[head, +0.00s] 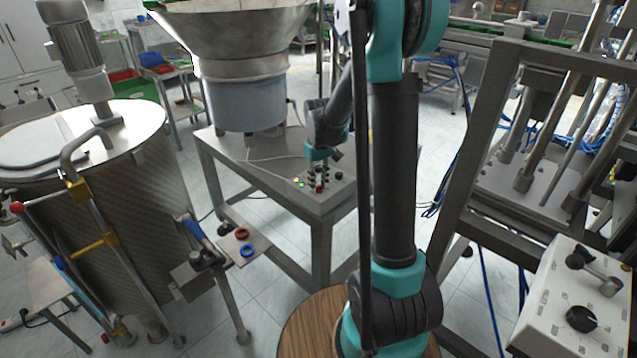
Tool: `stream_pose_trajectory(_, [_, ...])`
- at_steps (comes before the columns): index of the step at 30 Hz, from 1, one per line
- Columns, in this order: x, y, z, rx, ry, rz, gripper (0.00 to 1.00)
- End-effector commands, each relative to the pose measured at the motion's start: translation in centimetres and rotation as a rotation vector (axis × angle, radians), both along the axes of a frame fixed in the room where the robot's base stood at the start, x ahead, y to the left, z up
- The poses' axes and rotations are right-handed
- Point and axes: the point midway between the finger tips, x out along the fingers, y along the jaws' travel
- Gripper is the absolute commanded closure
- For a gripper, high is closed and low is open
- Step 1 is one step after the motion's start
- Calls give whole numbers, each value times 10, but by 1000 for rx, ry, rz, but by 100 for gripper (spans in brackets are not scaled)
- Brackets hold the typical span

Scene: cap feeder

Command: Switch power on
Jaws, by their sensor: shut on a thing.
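The cap feeder's grey metal bowl (240,60) stands over a grey metal table (255,195). A small control panel (338,190) with lit green and yellow lamps and dark knobs is on the table's front right. My gripper (318,186) points down at this panel, its fingers around a small control with some red showing. The fingers hide most of that control, so I cannot tell its setting. My dark and teal arm rises in front of the table's right side.
A steel tank (100,200) with pipes stands at left. A small plate with a red ring (242,233) and a blue ring (247,250) is in front of the table. A white control box (575,310) and metal frame are at right.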

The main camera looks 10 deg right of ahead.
Motion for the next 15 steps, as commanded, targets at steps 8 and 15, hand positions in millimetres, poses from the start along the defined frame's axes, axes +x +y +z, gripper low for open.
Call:
stream_pose_trajectory(8, [0,0,0,0,-1,-181,100])
stream_pose_trajectory(15, [1,0,0,0,-1,-265,100])
